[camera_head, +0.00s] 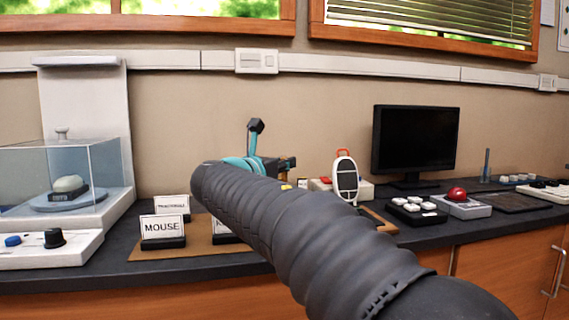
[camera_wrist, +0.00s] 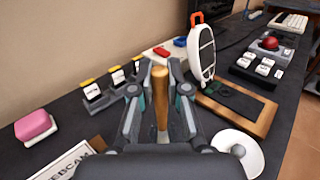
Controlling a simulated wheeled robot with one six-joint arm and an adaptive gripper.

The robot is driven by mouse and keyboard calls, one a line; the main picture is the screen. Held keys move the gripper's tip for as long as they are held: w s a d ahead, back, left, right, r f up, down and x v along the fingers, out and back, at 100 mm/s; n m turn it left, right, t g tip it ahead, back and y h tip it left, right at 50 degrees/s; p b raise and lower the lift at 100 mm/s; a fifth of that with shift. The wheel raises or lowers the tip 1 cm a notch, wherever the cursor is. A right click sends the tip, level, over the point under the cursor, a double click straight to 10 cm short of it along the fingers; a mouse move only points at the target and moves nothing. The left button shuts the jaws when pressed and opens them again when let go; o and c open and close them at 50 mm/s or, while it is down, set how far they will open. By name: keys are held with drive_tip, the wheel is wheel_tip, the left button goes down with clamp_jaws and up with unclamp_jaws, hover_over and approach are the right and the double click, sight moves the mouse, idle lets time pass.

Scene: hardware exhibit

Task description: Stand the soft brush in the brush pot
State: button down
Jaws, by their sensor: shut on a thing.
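My gripper (camera_wrist: 158,92) is shut on a wooden handle (camera_wrist: 160,97), which I take to be the soft brush. The handle's rounded end shows between the two fingers in the wrist view; no bristles are visible. In the head view my gripper (camera_head: 262,163) is above the counter, left of a white upright device, and is partly hidden by my arm. I cannot make out the brush pot in either view.
The white device (camera_wrist: 201,52) stands by a wooden board (camera_wrist: 242,106). A monitor (camera_head: 415,139) stands right; a glass case (camera_head: 65,172) stands left.

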drive_tip(key=c, duration=1.1)
unclamp_jaws()
drive_tip(key=v, duration=1.2)
drive_tip(key=shift+d, duration=0.1)
drive_tip(key=d+f+m+g, duration=0.1)
drive_tip(key=d+f, duration=0.1)
drive_tip(key=d, duration=0.2)
drive_tip(key=s+d+f+m+g+p, duration=0.1)
drive_tip(key=d+m, duration=0.1)
drive_tip(key=d, duration=0.2)
drive_tip(key=s+d+f+m+g, duration=0.1)
drive_tip(key=d+f+m+g, duration=0.1)
drive_tip(key=d, duration=0.2)
drive_tip(key=shift+d+f+y, duration=0.2)
drive_tip(key=shift+f+y, duration=0.1)
drive_tip(key=s+d+f+m+g+y+p, duration=0.2)
drive_tip(key=s+d+f+m+g, duration=0.2)
drive_tip(key=s+d+f+m, duration=0.5)
drive_tip(key=s+d+f+m+y, duration=0.1)
drive_tip(key=s+f+m+y, duration=0.1)
drive_tip(key=s+f+m, duration=0.2)
drive_tip(key=s+d+f+m+g+y+p, duration=0.1)
drive_tip(key=s+f+m+y, duration=0.1)
drive_tip(key=s+f+m, duration=0.2)
drive_tip(key=s+d+f+m+g+y, duration=0.1)
drive_tip(key=s+f+m, duration=0.3)
drive_tip(key=s+m, duration=0.4)
drive_tip(key=shift+s+d+f+y+p, duration=0.1)
drive_tip(key=shift+d+f+y+p, duration=0.15)
drive_tip(key=shift+d+y+p, duration=0.25)
